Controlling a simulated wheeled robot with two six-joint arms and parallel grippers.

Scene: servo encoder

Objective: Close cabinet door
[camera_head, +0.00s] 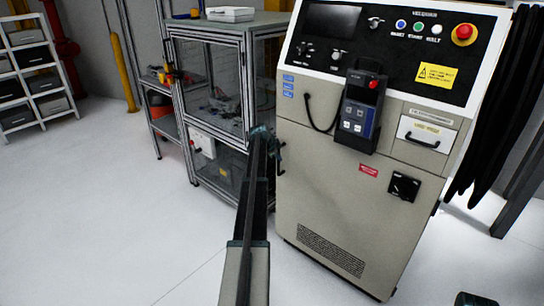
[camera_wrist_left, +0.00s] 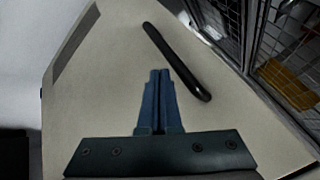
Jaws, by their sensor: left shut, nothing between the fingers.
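The beige control cabinet (camera_head: 335,215) stands right of centre in the head view. A dark handle (camera_head: 281,160) sits at its left edge, and a black bar handle (camera_wrist_left: 176,60) shows on a beige panel (camera_wrist_left: 100,100) in the left wrist view. I cannot tell how far the door is open. My left gripper (camera_head: 266,138) is at the cabinet's left edge, partly hidden by its own arm. Its fingers (camera_wrist_left: 158,100) are shut and empty, pointing over the panel beside the handle; contact is unclear. A dark part at the lower right edge may be my right gripper (camera_head: 475,299), mostly cut off.
A metal-framed cage cabinet (camera_head: 215,95) with clear panels stands close left of the control cabinet. A shelf of bins (camera_head: 30,75) is at far left. Black cables (camera_head: 495,100) hang at right. The floor (camera_head: 90,200) at left is clear.

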